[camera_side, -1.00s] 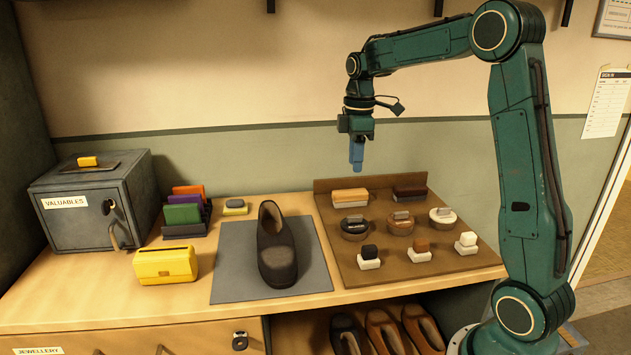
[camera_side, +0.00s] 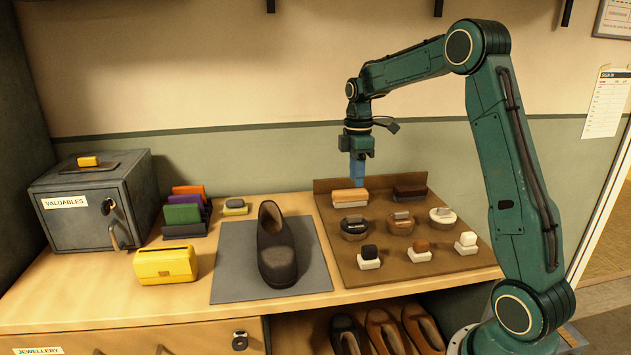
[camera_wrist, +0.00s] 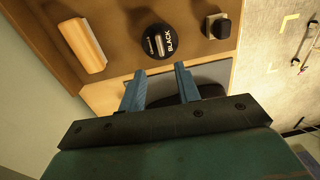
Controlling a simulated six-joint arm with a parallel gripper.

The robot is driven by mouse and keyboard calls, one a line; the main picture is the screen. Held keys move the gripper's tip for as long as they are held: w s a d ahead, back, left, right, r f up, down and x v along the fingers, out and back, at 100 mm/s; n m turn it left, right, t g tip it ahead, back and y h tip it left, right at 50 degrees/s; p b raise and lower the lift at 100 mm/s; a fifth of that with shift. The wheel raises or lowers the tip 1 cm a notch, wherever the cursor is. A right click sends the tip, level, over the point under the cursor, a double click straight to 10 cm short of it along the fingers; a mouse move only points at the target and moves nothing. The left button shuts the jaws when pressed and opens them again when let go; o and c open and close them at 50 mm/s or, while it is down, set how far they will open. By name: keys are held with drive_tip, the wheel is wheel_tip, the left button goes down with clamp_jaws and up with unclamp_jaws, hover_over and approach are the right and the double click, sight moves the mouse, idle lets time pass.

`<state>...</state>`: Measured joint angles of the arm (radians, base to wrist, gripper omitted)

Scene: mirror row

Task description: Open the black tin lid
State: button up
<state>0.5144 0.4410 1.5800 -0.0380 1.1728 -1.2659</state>
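The black tin (camera_side: 353,230) is a low round dark tin at the left of the tin row on the brown board. Its lid bears a small raised grey grip and appears closed. In the wrist view the tin (camera_wrist: 150,33) shows the word BLACK. My gripper (camera_side: 357,184) points down above the back left of the board, over the wooden brush and apart from the tin. In the wrist view its two blue fingers (camera_wrist: 159,71) are spread with nothing between them, and the tin lies beyond the fingertips.
A wooden brush (camera_side: 349,198) lies behind the tin and a black-topped dauber (camera_side: 369,257) in front. A brown tin (camera_side: 400,226) sits to its right. The board's raised back edge (camera_side: 325,186) is near my fingers. A dark shoe (camera_side: 277,255) stands on the grey mat (camera_side: 235,275).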

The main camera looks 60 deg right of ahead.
sight(355, 220)
drive_tip(key=f, duration=1)
drive_tip(key=shift+s+a+f, duration=0.2)
drive_tip(key=shift+c, duration=0.4)
clamp_jaws()
